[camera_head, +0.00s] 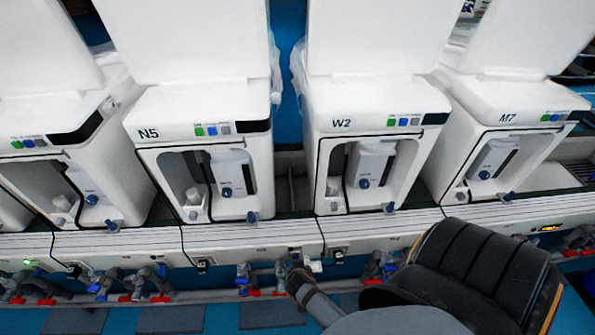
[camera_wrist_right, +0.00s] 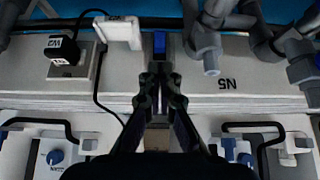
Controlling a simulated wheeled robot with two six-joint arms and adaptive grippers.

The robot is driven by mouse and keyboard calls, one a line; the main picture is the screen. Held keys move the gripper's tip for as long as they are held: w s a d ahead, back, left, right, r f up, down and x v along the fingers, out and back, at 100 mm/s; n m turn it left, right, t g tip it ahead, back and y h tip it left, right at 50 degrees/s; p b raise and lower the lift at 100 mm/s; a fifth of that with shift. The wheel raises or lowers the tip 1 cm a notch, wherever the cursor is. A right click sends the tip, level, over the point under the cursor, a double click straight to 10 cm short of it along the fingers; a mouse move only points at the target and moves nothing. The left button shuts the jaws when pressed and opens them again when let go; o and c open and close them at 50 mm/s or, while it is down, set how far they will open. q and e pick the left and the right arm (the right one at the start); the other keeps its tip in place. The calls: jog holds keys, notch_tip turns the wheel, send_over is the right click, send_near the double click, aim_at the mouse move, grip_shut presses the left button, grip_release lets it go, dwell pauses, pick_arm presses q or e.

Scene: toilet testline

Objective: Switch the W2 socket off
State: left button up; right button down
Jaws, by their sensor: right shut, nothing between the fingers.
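The W2 unit (camera_head: 378,125) stands right of centre in the head view. In the right wrist view, which shows the row upside down, a black plug (camera_wrist_right: 63,50) sits in the W2 socket (camera_wrist_right: 77,68) beside the "W2" label. A white flap (camera_wrist_right: 119,32) lies next to it; in the head view, the flap (camera_head: 315,266) is just right of my right gripper (camera_head: 297,277). My right gripper (camera_wrist_right: 160,92) is shut and empty in front of the panel, near a small blue part (camera_wrist_right: 159,42). Contact is unclear. My left gripper is out of view.
The N5 unit (camera_head: 200,145) and M7 unit (camera_head: 510,140) flank W2. Grey pipes with red valve handles (camera_head: 250,292) run below the panel strip (camera_head: 220,240). A black cable (camera_wrist_right: 98,85) hangs from the W2 socket area.

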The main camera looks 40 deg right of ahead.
jog(key=v, duration=0.4)
jog(key=shift+d, duration=0.1)
jog(key=shift+f, duration=0.1)
dwell(0.3)
jog(key=s+a+f+n+g+y+p, duration=0.1)
jog(key=s+a+f+n+y+p, duration=0.15)
jog(key=s+f, duration=0.4)
jog(key=s+d+f+n+g+p, duration=0.1)
jog(key=s+d+f+n+p, duration=0.1)
jog(key=s+f, duration=0.4)
jog(key=s+d+f+n+g+p, duration=0.1)
jog(key=s+f, duration=0.5)
jog(key=s, duration=0.6)
jog(key=shift+s+d+n+g+p, duration=0.4)
jog(key=shift+d+n+g, duration=0.4)
jog(key=shift+d, duration=0.4)
jog(key=shift+f+y, duration=0.1)
jog(key=shift+y, duration=0.15)
